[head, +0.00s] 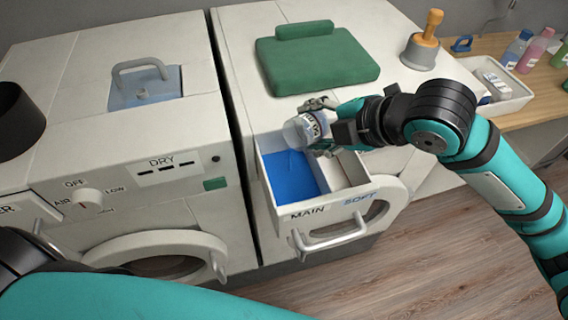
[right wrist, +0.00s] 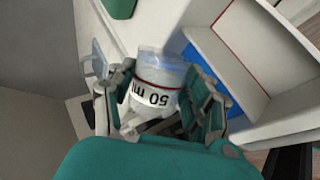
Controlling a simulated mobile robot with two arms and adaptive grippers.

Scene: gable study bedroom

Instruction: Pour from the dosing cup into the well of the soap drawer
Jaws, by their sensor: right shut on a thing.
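The clear dosing cup (head: 303,130), marked "50 ml", is tilted with one end toward the left, above the back of the open soap drawer (head: 308,211). My right gripper (head: 322,127) is shut around the cup; fingers show on both sides of it in the right wrist view (right wrist: 160,100). The drawer's well marked MAIN (head: 290,177) is on the left and looks blue inside; whether that is liquid I cannot tell. A paler compartment marked SOFT (head: 345,168) is to its right. I see no stream from the cup. My left gripper is out of view.
A dryer (head: 120,140) stands at left. A white tray (head: 497,85) and several bottles (head: 518,48) are on the wooden counter at right.

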